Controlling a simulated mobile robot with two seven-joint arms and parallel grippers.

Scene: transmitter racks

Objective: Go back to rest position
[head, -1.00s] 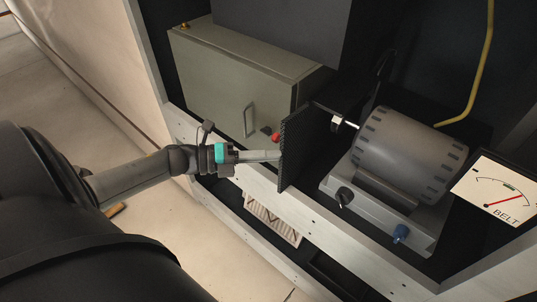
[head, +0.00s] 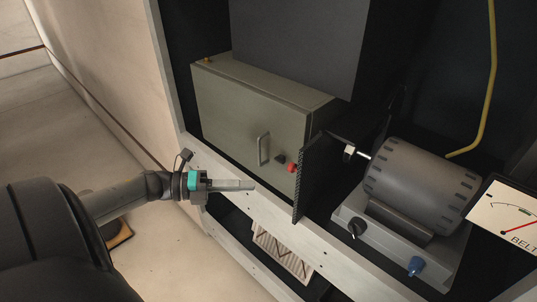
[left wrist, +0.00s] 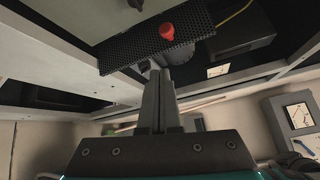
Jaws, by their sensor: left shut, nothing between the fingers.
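My left gripper (head: 232,185) comes in from the left in the head view. Its fingers are together and hold nothing. They are in front of the pale rack frame, apart from the grey-green box (head: 225,100) and to the left of the black perforated plate (head: 312,175). In the left wrist view the shut fingers (left wrist: 159,75) point up toward a red knob (left wrist: 167,31) and a perforated plate (left wrist: 130,50). My right gripper is in neither view.
A grey motor (head: 420,187) sits on a base with a black and a blue knob (head: 416,265). A BELT gauge (head: 508,215) is at right. Open floor lies at left.

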